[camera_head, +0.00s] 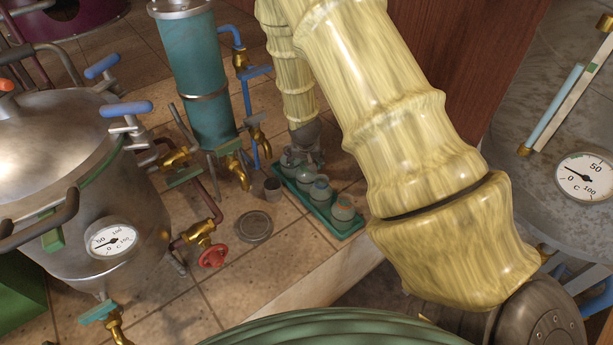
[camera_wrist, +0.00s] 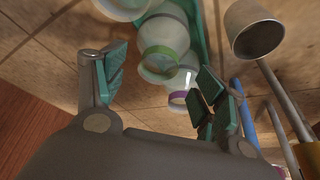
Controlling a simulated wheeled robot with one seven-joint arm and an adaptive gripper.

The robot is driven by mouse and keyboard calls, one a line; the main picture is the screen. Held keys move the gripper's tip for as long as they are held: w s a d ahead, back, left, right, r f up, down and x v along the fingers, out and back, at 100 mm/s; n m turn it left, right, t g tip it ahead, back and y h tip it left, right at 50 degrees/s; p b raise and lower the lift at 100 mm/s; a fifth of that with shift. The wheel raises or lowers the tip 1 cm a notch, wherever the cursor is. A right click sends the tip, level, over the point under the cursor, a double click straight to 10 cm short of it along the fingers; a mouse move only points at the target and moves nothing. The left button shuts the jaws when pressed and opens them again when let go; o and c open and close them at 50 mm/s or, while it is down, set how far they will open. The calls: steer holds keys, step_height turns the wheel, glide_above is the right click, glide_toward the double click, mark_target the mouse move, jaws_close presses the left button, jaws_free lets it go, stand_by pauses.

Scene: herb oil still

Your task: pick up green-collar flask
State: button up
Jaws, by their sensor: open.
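The green-collar flask (camera_wrist: 167,33) shows in the wrist view as a pale, rounded flask with a green ring around its mouth. It stands in a row of flasks in a green tray (camera_head: 333,227). My gripper (camera_wrist: 165,88) is open and empty, one finger to each side of the picture, with the green collar in the gap between them. I cannot tell how far the fingertips are from it. In the head view my gripper (camera_head: 306,140) hangs over the far end of the row, and collar colours there are hard to tell.
A purple-collar flask (camera_wrist: 181,97) sits beside it, close to the right finger. A grey metal cup (camera_wrist: 254,36) stands right of the tray, near pipes. In the head view, a teal column (camera_head: 196,80), brass taps and a steel kettle (camera_head: 70,140) stand left. A round lid (camera_head: 254,226) lies on the tiles.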

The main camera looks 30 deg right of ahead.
mark_target(307, 175)
steer(key=shift+x, duration=1.65)
steer(key=shift+s, duration=0.15)
steer(key=shift+c, duration=0.5)
steer(key=c, duration=1.4)
steer(key=shift+c, duration=0.2)
